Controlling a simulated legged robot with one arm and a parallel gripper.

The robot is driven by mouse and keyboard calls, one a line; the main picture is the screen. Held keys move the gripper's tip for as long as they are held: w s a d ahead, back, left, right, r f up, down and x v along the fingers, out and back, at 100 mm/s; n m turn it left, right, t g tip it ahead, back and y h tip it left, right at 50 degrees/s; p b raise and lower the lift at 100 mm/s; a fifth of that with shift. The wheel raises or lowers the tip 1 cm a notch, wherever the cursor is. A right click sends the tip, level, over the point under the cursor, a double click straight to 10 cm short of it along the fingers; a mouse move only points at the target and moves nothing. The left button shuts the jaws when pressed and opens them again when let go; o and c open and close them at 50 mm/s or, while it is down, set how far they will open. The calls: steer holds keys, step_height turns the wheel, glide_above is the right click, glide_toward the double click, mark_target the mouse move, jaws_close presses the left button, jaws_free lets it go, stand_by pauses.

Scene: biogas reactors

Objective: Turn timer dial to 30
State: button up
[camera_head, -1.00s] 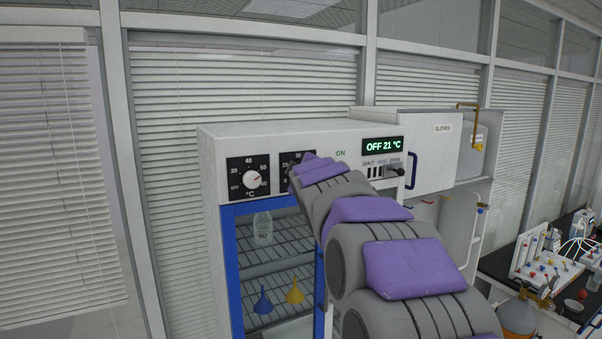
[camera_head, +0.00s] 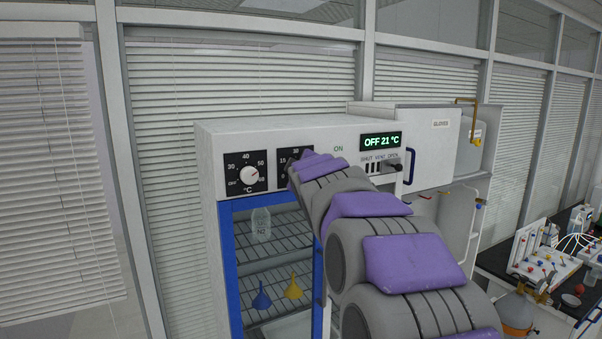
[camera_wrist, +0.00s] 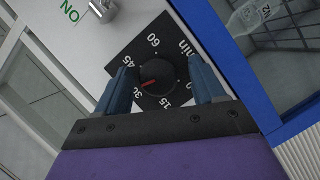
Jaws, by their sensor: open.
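The timer dial (camera_wrist: 158,76) is a dark round knob on a black square plate in the wrist view, marked with 15, 30, 45, 60 and min. Its red pointer is turned toward the 30 mark. My gripper (camera_wrist: 161,66) is open, with one blue finger on each side of the knob. Whether the fingers touch the knob I cannot tell. In the head view the timer plate (camera_head: 283,156) shows only at its left and top edges. My purple and grey arm hides the knob and the fingertips there.
A temperature dial (camera_head: 249,175) sits left of the timer on the white cabinet front (camera_head: 330,135). A display (camera_head: 381,141) reads OFF 21 °C, above a vent slider (camera_head: 391,167). A bottle (camera_head: 261,224) and two funnels stand inside on wire shelves.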

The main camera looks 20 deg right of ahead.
steer(key=b+v, duration=0.4)
steer(key=v, duration=1.3)
steer(key=shift+f, duration=0.1)
